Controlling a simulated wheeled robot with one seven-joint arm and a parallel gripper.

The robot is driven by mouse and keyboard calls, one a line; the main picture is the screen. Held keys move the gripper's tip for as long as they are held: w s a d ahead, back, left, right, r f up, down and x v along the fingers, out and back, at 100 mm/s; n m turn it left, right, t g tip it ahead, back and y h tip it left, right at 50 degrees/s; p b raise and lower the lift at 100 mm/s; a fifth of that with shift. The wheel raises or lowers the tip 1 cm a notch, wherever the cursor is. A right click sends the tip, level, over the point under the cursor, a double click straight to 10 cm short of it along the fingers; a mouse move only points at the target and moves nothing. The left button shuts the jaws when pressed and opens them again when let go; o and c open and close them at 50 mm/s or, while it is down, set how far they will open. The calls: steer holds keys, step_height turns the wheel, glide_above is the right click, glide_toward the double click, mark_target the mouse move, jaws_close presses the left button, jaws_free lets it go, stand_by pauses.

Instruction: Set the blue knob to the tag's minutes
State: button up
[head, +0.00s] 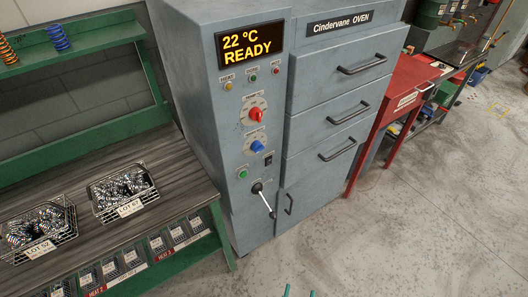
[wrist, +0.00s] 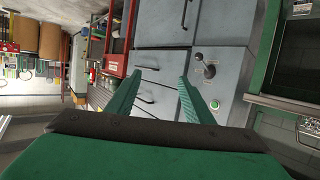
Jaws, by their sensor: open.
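The blue knob (head: 258,147) is on the grey oven's front panel, below a red knob (head: 256,114) in the head view. Each knob sits on a pale round dial; the dial marks are too small to read. Tags reading LOT 52 (head: 40,249) and LOT 67 (head: 130,207) hang on two wire baskets on the bench; I see no readable minutes on them. My gripper (wrist: 158,88) is open and empty in the wrist view, with the oven front beyond its green fingers. In the head view only the fingertips (head: 299,291) show at the bottom edge, well below the panel.
The oven display (head: 251,44) reads 22 °C READY. A lever (head: 263,198) sticks out low on the panel, below a green button (head: 242,173) and a black switch (head: 268,159). Drawer handles (head: 362,64) protrude at right. The bench (head: 165,178) stands left; the floor (head: 400,220) in front is clear.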

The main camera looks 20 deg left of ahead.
steer(key=w+a+n+y, duration=0.2)
steer(key=w+a, duration=0.1)
steer(key=w, duration=0.6)
steer(key=n+g+y, duration=0.3)
steer(key=n+y, duration=0.6)
steer(key=y, duration=0.2)
glide_toward(258, 148)
steer(key=x, duration=0.8)
steer(key=shift+f, duration=0.3)
steer(key=shift+w, duration=0.1)
steer(key=shift+c, duration=0.6)
steer(key=c, duration=0.9)
